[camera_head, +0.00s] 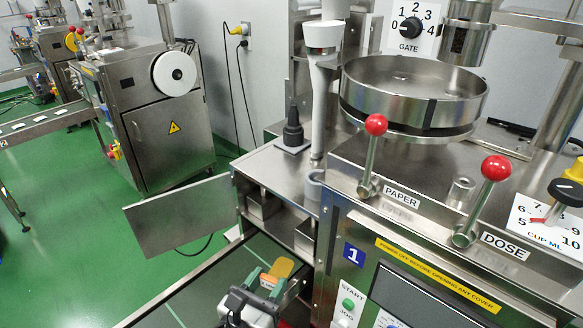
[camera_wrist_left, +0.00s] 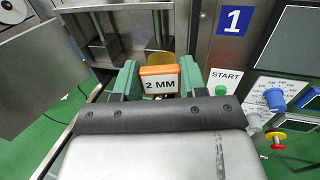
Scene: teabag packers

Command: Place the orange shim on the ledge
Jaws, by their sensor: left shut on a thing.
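The orange shim (camera_head: 282,267) shows in the head view as a rounded orange-yellow tongue beyond the gripper. In the left wrist view its orange block (camera_wrist_left: 160,71) carries a white "2 MM" label. My left gripper (camera_head: 268,284) is shut on the block, which sits between its two green fingers in the wrist view (camera_wrist_left: 160,85). The shim is in front of the open bay (camera_head: 272,210) of the machine and seems apart from it. I cannot tell which surface is the ledge. My right gripper is not in view.
The bay's door (camera_head: 182,216) stands open to the left. A conveyor belt (camera_head: 215,283) runs below. The front panel (camera_head: 345,255) with START and JOG buttons is close on the right. Red-knobbed PAPER (camera_head: 376,125) and DOSE (camera_head: 495,168) levers stand above it. Green floor lies left.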

